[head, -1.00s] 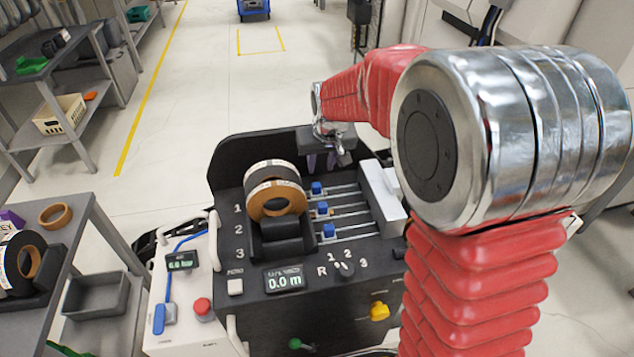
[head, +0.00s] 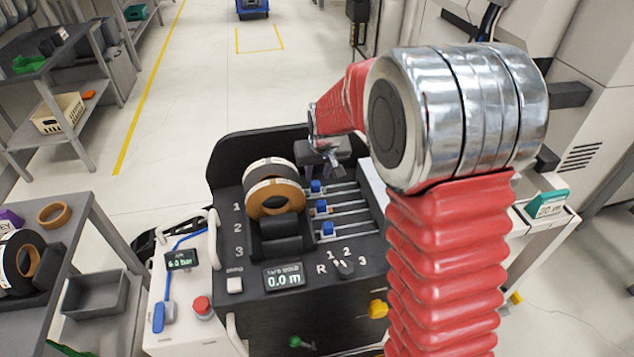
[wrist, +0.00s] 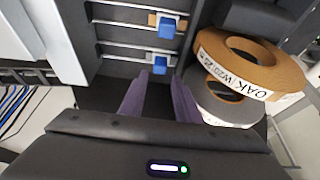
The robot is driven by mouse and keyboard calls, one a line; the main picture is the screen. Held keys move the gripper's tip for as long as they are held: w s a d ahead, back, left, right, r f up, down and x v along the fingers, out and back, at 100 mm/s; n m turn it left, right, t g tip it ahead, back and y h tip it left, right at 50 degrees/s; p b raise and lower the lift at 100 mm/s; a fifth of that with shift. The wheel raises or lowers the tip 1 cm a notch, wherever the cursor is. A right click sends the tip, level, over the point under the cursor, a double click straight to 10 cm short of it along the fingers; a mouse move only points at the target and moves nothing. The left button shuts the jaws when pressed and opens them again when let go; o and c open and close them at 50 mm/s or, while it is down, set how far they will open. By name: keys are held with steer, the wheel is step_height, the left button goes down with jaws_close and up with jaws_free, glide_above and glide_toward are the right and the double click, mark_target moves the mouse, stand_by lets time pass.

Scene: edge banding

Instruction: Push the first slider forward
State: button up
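Three blue slider knobs sit on parallel metal rails on the black panel, beside the numerals 1, 2 and 3. The first slider (head: 316,187) is in the farthest row, at the left end of its rail. The second slider (head: 321,206) and third slider (head: 327,229) are also near the left. In the wrist view the first slider (wrist: 162,59) is just beyond my purple fingertips, roughly centred between them; contact cannot be told. The second slider (wrist: 167,27) is above it. My gripper (wrist: 160,76) is open and empty. In the head view its fingers are mostly hidden.
An oak-coloured tape roll (head: 274,199) and a darker roll stand left of the sliders, close to one finger in the wrist view. A pale block (head: 374,180) stands at the rails' right end, partly hidden by my arm. The display (head: 284,277) reads 0.0 m.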

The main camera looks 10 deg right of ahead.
mark_target(316, 183)
steer(key=shift+x, duration=3.7)
steer(key=shift+r, duration=0.1)
steer(key=shift+c, duration=0.2)
jaws_close()
